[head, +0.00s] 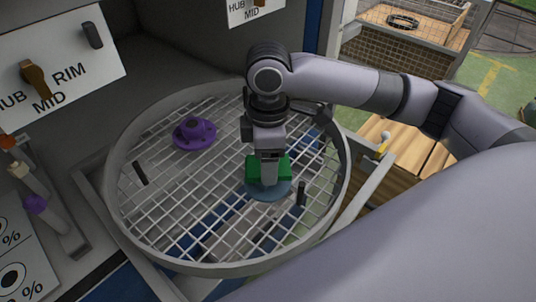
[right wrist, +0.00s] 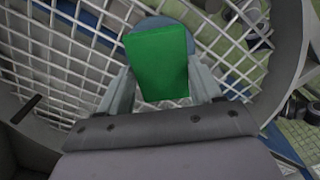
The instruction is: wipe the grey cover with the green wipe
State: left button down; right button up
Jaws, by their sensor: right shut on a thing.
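The green wipe (head: 281,170) is held between the fingers of my right gripper (head: 268,157), which points down over the round mesh turntable (head: 180,215). Under the wipe lies a round blue-grey disc (head: 270,192), which looks like the grey cover. The wipe hides much of its top. In the right wrist view the wipe (right wrist: 160,62) fills the space between the two fingers, and the cover (right wrist: 150,24) shows beyond its far edge. I cannot tell whether wipe and cover touch. My left gripper is not in view.
A purple hub-shaped part (head: 194,132) sits on the mesh at the back left. Black upright pegs stand at the left (head: 140,173) and right (head: 301,193) of the mesh. A raised rim (head: 122,222) surrounds it. A sign panel (head: 60,60) with knobs stands at the left.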

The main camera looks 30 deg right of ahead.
jog(key=shift+f, duration=0.25)
jog(key=shift+d, duration=0.1)
